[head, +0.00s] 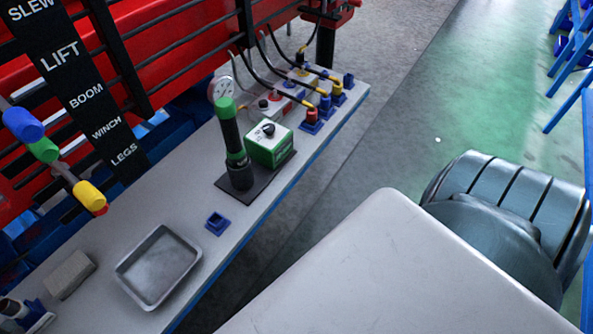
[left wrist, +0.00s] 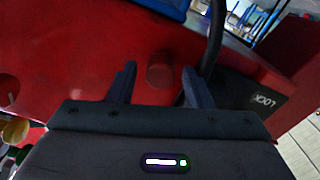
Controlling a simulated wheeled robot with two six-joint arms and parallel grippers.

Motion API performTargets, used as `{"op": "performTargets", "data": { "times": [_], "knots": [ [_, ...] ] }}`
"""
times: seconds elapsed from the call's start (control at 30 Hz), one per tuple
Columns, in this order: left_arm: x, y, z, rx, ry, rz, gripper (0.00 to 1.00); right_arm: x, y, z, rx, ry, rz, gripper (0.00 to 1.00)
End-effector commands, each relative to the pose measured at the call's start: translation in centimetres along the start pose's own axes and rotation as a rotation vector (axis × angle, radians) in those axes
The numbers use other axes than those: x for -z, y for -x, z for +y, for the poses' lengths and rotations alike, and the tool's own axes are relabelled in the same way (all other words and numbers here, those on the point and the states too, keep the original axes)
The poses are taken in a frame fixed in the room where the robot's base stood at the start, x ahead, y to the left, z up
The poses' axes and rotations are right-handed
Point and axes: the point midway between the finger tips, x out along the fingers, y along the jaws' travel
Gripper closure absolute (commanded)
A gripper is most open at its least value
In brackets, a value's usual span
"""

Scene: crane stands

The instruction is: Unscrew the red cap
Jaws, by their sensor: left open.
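In the left wrist view, my left gripper (left wrist: 162,80) is open, its two dark fingers apart and pointing at a red surface. A round, darker red knob-like piece (left wrist: 160,71) shows between and beyond the fingertips; it looks like a red cap, but the blurred red-on-red view leaves this unsure. I cannot tell whether the fingers touch it. In the head view, a small red fitting (head: 311,116) with a hose stands in a blue holder on the bench. Neither gripper shows in the head view.
The grey bench (head: 190,212) carries a metal tray (head: 158,266), a green box (head: 269,146), a green-topped black cylinder (head: 232,150) and several hose fittings. A red machine with a lever panel (head: 80,85) stands behind. A dark hose (left wrist: 214,40) passes by the right finger.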

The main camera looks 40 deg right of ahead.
Motion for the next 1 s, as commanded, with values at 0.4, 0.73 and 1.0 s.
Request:
{"op": "performTargets", "data": {
  "times": [0.4,0.73,1.0],
  "knots": [
    [0.3,0.0,0.0,0.001,-0.074,-0.001,0.54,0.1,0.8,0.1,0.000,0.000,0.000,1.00],
    [0.1,0.0,-0.1,0.001,-0.449,-0.001,0.54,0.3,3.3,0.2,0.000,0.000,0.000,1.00],
    [0.5,0.0,0.0,0.000,-0.755,-0.001,0.54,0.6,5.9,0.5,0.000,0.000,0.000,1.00]
  ]
}}
